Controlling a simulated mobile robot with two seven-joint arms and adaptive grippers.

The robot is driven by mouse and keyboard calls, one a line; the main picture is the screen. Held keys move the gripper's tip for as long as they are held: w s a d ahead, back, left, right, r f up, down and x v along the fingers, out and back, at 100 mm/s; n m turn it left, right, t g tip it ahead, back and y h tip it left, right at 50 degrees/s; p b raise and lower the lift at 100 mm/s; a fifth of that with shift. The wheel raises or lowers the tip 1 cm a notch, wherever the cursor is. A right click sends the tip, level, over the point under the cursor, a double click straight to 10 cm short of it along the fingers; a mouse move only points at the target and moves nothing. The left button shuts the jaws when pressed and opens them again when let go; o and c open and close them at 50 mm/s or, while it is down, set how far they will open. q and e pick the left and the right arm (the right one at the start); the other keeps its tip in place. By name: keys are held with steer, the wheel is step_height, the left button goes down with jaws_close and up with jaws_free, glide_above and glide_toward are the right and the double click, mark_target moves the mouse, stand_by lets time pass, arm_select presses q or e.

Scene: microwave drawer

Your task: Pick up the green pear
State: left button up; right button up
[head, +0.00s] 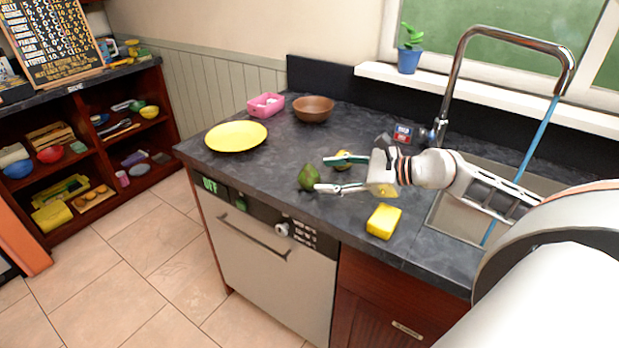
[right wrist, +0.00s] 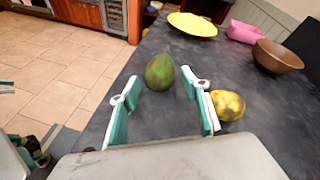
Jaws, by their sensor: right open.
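The green pear (head: 309,177) stands on the dark countertop near its front edge, above the dishwasher. In the right wrist view the green pear (right wrist: 159,72) has a reddish-brown patch and lies ahead of the fingertips, between their lines. My right gripper (head: 334,174) is open and empty, low over the counter, with its fingers pointing left toward the pear. In the right wrist view the fingers of my right gripper (right wrist: 160,92) are spread wide, and the pear shows just beyond them.
A yellow fruit (right wrist: 228,105) lies just outside the right-hand finger. A yellow sponge-like block (head: 383,221) lies near the front edge. A yellow plate (head: 236,136), pink container (head: 265,105) and brown bowl (head: 313,109) stand farther back. The sink (head: 448,212) is at right.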

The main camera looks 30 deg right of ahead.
mark_target(316, 177)
steer(key=shift+p+x, duration=0.35)
steer(key=shift+x, duration=1.65)
steer(key=shift+w+a+f, duration=0.35)
steer(key=shift+w, duration=0.05)
arm_select(q)
steer(key=shift+w+r, duration=0.2)
steer(key=shift+r, duration=0.25)
steer(key=shift+w+r, duration=0.2)
steer(key=shift+r, duration=0.25)
steer(key=shift+s+f, duration=0.1)
steer(key=shift+f, duration=0.15)
arm_select(e)
steer(key=c, duration=1)
